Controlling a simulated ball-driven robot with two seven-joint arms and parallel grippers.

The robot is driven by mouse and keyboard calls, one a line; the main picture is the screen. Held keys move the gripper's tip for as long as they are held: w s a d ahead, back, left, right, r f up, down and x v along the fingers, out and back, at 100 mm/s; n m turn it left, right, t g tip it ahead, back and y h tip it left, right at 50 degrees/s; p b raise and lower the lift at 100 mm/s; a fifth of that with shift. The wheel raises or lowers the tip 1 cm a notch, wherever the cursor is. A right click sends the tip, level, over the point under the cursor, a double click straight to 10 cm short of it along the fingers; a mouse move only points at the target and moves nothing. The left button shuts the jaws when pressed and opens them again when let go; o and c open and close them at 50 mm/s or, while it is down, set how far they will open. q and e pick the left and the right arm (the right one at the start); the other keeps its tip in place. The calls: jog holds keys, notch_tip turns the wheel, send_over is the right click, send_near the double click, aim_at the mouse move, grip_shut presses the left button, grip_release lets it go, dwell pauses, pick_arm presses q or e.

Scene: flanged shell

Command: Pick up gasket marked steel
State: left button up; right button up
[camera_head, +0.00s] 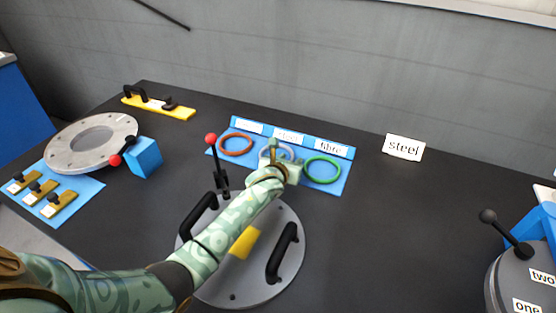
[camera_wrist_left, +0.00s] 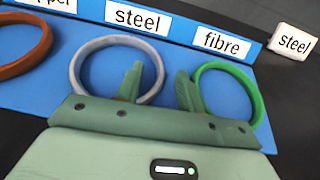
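The grey ring gasket (camera_wrist_left: 115,40) lies on a blue board (camera_head: 344,183) below the label "steel" (camera_wrist_left: 138,19). My left gripper (camera_wrist_left: 159,70) is over it, open and empty. In the left wrist view one finger shows inside the ring and the other just outside its right rim, towards the green ring. I cannot tell how far the fingertips are above the board. In the head view my left gripper (camera_head: 281,150) partly hides the grey ring. A white card (camera_head: 404,147) reading "steel" stands to the right. My right gripper is not in view.
A brown ring (camera_head: 237,134) lies left of the grey one and a green ring (camera_head: 322,157) right of it, under "fibre". My arm passes over a round grey cover with black handles (camera_head: 281,252). A red-knobbed lever (camera_head: 217,165) stands close by.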

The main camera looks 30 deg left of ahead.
pick_arm(q)
jog(key=shift+r, duration=0.1)
grip_shut()
dwell(0.3)
